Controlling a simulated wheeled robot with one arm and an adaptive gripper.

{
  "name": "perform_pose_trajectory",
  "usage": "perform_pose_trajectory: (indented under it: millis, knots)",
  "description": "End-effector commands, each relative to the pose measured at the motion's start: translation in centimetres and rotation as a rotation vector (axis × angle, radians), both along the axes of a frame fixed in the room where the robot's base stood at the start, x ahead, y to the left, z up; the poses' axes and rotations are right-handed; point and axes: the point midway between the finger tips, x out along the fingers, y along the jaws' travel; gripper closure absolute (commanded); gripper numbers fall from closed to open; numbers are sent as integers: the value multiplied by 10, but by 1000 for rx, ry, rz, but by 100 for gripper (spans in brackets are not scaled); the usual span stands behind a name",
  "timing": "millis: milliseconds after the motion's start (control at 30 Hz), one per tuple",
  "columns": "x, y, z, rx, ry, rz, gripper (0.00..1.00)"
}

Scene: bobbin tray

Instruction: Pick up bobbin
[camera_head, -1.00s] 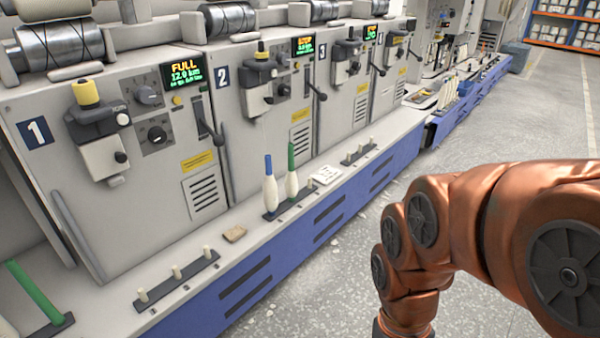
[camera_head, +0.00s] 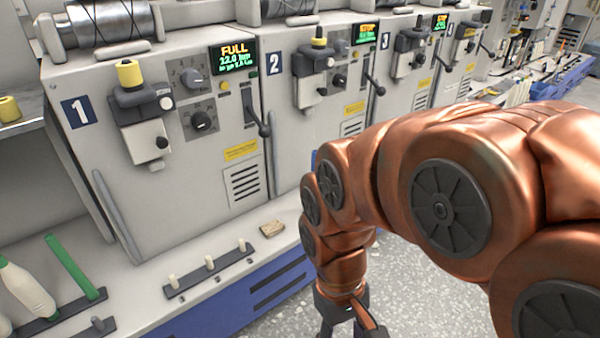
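A white bobbin (camera_head: 26,290) leans at the lower left on a dark peg strip, and a green tube (camera_head: 75,266) tilts beside it. An empty peg strip (camera_head: 210,268) with three pale pegs lies on the ledge below machine unit 1. A yellow spool (camera_head: 129,73) sits on unit 1, whose screen reads FULL. My gripper (camera_head: 346,328) points down at the bottom edge, in front of the blue ledge and apart from the bobbins. Its fingertips are cut off by the frame, so its opening does not show.
The machine row, with units 1 (camera_head: 95,190) and 2 (camera_head: 283,125), stands along a grey ledge with a blue front (camera_head: 225,312). A small tan block (camera_head: 272,229) lies on the ledge. Another yellow spool (camera_head: 9,109) rests on a left shelf. My arm hides the ledge at right.

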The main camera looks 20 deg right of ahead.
Motion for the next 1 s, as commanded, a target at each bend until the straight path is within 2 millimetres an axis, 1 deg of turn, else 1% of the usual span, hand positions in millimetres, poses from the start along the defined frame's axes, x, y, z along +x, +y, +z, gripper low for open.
perform_pose_trajectory:
  millis: [67, 167, 200, 267, 300, 367, 400, 467, 500, 567, 600, 700, 800, 900, 1000]
  knots:
    - [17, -12, -3, -16, -43, 18, 50]
    - [56, -42, -7, -61, -141, 76, 50]
    - [75, -57, -8, -90, -186, 113, 50]
    - [105, -83, -7, -139, -257, 181, 50]
    - [126, -102, -4, -177, -303, 233, 50]
    - [154, -130, -1, -237, -358, 317, 50]
    - [172, -148, 3, -279, -392, 374, 50]
    - [197, -175, 10, -346, -433, 467, 50]
    - [212, -192, 15, -393, -455, 533, 50]
    - [235, -218, 22, -461, -481, 633, 50]
    - [250, -234, 28, -508, -494, 704, 50]
    - [284, -271, 44, -626, -511, 886, 50]
    - [315, -303, 58, -739, -507, 1079, 50]
    - [343, -327, 68, -844, -491, 1278, 50]
    - [369, -346, 78, -950, -465, 1480, 50]
